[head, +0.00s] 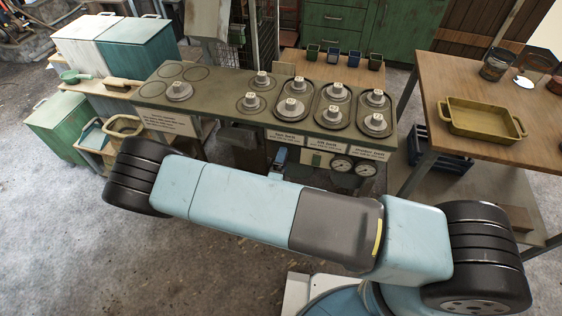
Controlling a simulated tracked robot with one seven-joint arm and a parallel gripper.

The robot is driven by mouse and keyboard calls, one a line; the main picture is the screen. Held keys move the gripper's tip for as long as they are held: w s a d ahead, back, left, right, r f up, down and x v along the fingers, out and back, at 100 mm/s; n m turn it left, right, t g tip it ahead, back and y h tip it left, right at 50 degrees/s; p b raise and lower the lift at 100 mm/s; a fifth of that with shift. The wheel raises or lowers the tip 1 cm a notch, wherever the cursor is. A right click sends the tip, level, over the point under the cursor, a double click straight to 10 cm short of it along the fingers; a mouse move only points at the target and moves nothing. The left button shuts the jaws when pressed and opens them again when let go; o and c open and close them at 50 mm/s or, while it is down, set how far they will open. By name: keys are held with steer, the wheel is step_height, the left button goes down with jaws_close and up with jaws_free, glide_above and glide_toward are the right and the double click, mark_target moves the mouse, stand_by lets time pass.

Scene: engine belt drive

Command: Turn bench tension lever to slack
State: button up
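The bench (225,84) stands in front of me, a long olive-green top with round metal pulleys on it. Several pulleys (291,108) have small tags and sit on round pads, some pairs inside dark belt outlines. Labels and two round gauges (340,166) are on its front face. I cannot make out a tension lever for certain; my arm covers part of the bench front. A small light-blue part (280,157) shows at the bench front, just above my arm; I cannot tell what it is. My gripper's fingers do not show.
A wooden table (450,80) with a yellow tray (480,119) stands to the right, a dark blue crate (437,150) below it. White and teal bins (137,47) stand to the left. Small cups (333,54) line a shelf behind the bench. The floor at the left front is clear.

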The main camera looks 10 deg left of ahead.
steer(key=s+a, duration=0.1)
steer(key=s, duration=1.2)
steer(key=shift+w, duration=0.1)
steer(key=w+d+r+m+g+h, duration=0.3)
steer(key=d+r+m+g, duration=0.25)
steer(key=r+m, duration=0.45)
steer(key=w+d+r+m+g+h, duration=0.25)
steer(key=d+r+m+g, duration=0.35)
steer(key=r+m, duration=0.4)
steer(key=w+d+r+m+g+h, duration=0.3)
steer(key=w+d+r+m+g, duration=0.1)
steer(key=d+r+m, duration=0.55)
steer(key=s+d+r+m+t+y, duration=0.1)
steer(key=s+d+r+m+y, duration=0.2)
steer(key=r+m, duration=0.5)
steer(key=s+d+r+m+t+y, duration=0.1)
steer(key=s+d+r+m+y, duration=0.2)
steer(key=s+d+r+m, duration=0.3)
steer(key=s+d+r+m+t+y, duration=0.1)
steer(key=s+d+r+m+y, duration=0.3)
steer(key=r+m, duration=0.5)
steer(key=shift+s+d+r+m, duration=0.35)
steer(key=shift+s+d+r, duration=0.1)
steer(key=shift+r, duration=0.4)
